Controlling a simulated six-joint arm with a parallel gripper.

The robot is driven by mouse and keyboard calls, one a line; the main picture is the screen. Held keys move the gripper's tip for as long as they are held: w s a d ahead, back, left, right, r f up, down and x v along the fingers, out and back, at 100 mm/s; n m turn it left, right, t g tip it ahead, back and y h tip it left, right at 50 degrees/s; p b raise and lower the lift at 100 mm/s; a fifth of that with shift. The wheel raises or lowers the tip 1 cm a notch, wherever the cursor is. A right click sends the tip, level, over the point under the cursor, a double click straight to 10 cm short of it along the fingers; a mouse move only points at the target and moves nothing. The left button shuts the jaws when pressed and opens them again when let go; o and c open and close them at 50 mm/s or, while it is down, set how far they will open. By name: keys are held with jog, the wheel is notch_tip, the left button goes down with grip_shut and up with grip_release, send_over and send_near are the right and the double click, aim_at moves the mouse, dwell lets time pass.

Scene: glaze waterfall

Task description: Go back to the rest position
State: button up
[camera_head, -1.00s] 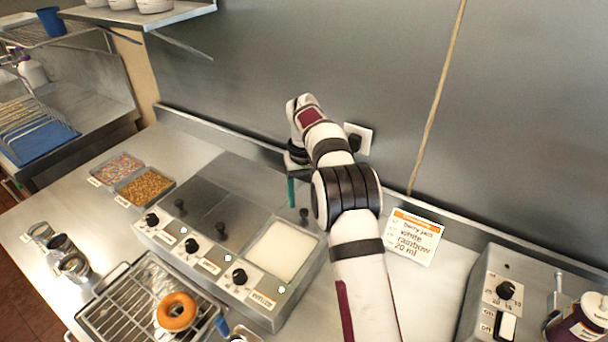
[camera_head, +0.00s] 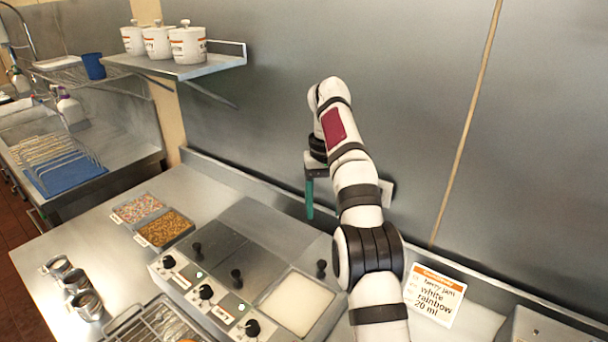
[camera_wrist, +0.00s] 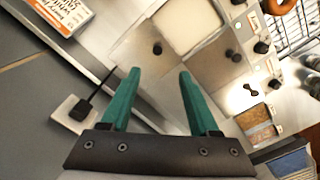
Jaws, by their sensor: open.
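My gripper (camera_head: 309,198) hangs fingers-down in front of the back wall, above the rear of the glaze warmer unit (camera_head: 225,315). In the wrist view its two teal fingers (camera_wrist: 158,85) stand apart with nothing between them. The warmer unit lies below and beyond the fingertips there, with its open white glaze well (camera_wrist: 185,25). My arm is raised and bent, and it hides part of the wall outlet.
An order card (camera_head: 434,294) stands right of my arm. Two topping trays (camera_head: 166,229) and several metal cups (camera_head: 77,281) sit left. A wire rack (camera_head: 150,325) is at the front. A shelf (camera_head: 205,66) with white lidded pots juts out upper left. A wall outlet (camera_wrist: 72,115) is near the gripper.

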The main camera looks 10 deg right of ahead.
jog(key=s+a+r+m, duration=0.1)
jog(key=s+a+r, duration=0.1)
jog(key=s+r, duration=0.5)
jog(key=s+a+f+m, duration=0.1)
jog(key=s+f, duration=0.3)
jog(key=s, duration=0.6)
jog(key=s+a+f+m+y, duration=0.1)
jog(key=s+f, duration=0.3)
jog(key=s, duration=0.7)
jog(key=s+a+f+m, duration=0.2)
jog(key=s+f, duration=0.3)
jog(key=s, duration=0.6)
jog(key=shift+s+a+y, duration=0.15)
jog(key=shift+a+y, duration=0.25)
jog(key=shift+a, duration=0.15)
